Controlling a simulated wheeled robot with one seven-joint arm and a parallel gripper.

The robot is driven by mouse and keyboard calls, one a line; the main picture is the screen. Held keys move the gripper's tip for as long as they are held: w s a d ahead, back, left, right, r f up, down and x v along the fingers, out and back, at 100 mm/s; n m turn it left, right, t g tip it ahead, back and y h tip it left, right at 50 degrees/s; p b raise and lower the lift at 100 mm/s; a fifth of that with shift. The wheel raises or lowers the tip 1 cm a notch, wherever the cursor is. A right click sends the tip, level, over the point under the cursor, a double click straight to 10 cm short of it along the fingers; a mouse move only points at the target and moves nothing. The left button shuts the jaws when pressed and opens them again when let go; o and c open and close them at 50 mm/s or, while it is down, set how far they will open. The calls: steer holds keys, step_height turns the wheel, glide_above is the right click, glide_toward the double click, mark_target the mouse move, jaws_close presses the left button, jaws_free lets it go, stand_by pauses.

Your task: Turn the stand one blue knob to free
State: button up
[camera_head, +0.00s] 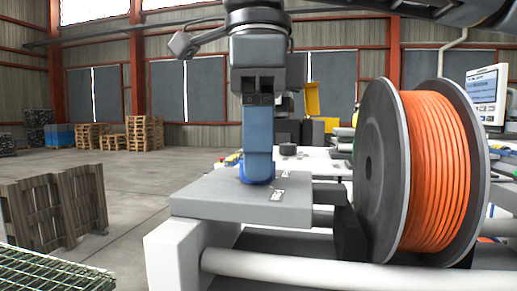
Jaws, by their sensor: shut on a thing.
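The blue knob (257,181) sits on top of the grey plate (215,190) of the stand, in the middle of the head view. My gripper (258,165) points straight down over it. Its blue-grey fingers are shut on the knob and hide most of it; only a blue rim shows at the fingertips. Small white labels with dark markings (278,195) lie on the plate beside the knob. I cannot read them, and I cannot tell which way the knob is turned.
A large reel of orange cable (438,170) with grey flanges stands close at the right of the plate. A light roller bar (300,268) runs across the front. A wooden pallet (60,208) and green mesh (50,272) are at the left. A monitor (484,92) stands behind the reel.

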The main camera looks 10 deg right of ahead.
stand_by(0.4)
steer(key=o, duration=1.1)
steer(key=shift+c, duration=0.2)
step_height(320, 180, up, 8)
steer(key=shift+f, duration=0.1)
